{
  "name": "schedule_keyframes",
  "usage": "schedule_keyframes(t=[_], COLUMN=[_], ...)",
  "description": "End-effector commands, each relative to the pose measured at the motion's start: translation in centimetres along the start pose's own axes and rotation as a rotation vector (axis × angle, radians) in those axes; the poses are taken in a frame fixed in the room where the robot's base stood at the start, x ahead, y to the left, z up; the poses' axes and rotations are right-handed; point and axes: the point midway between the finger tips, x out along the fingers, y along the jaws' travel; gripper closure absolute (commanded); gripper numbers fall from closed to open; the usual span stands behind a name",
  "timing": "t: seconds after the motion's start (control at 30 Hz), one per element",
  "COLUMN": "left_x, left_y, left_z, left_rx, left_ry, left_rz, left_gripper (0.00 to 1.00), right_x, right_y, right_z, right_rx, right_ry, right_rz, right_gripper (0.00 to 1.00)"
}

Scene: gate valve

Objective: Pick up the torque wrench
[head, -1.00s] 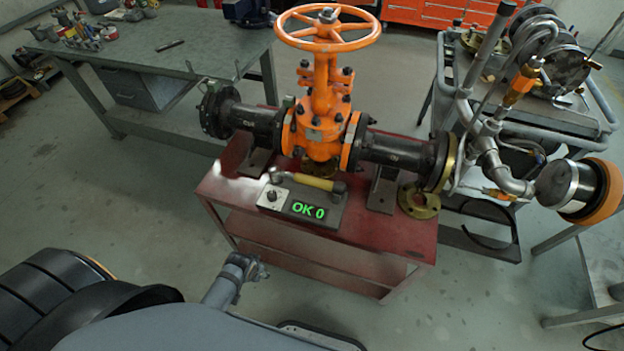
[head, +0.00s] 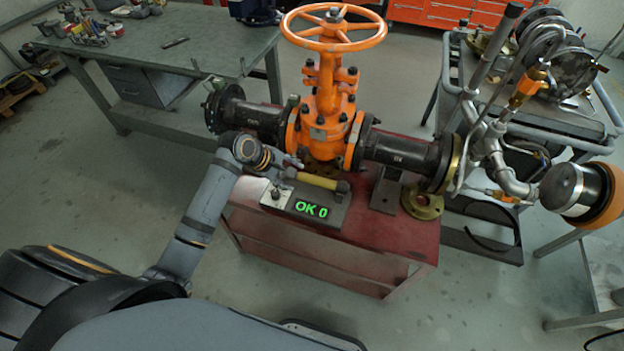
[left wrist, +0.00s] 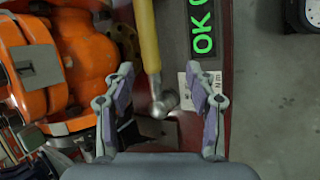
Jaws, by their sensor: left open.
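The torque wrench has a yellow handle (head: 318,181) and a metal head. It lies on a grey box with a green "OK 0" display (head: 311,209), in front of the orange gate valve. My left gripper (head: 292,163) is over the left end of the wrench. In the left wrist view the yellow handle (left wrist: 148,38) runs up the picture. The metal head (left wrist: 161,103) shows between the open fingers of my left gripper (left wrist: 159,78). No contact shows, and I cannot tell the height gap. My right gripper is not in view.
The orange valve (head: 325,130) with black flanged pipes stands on a red bench (head: 330,250) close behind the wrench. A pipe rig on a cart (head: 560,115) stands at right. A grey workbench (head: 150,55) is at back left. Floor in front is clear.

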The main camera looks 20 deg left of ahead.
Motion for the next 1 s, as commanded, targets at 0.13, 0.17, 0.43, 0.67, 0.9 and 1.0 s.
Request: schedule_keyframes(t=[0.13,0.17,0.43,0.67,0.9,1.0], left_x=[-0.2,-0.2,3.4,5.2,8.1,9.6], left_y=[1.6,1.7,1.7,1.8,1.9,1.8], left_z=[-0.4,-0.4,-0.2,-0.2,0.0,-0.1], left_rx=[-0.123,-0.129,-0.131,-0.126,-0.127,-0.126], left_ry=[-0.029,-0.031,-0.033,-0.030,-0.032,-0.030], left_rz=[0.018,0.018,0.018,0.019,0.017,0.017], left_gripper=[0.44,0.44,0.44,0.44,0.44,0.44], right_x=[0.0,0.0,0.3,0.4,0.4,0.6], right_y=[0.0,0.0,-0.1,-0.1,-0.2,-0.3], right_z=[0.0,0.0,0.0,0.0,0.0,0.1], right_rx=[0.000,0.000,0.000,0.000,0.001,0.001], right_ry=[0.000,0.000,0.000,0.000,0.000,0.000], right_rz=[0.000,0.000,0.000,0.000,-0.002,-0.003], right_gripper=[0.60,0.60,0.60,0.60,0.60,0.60])
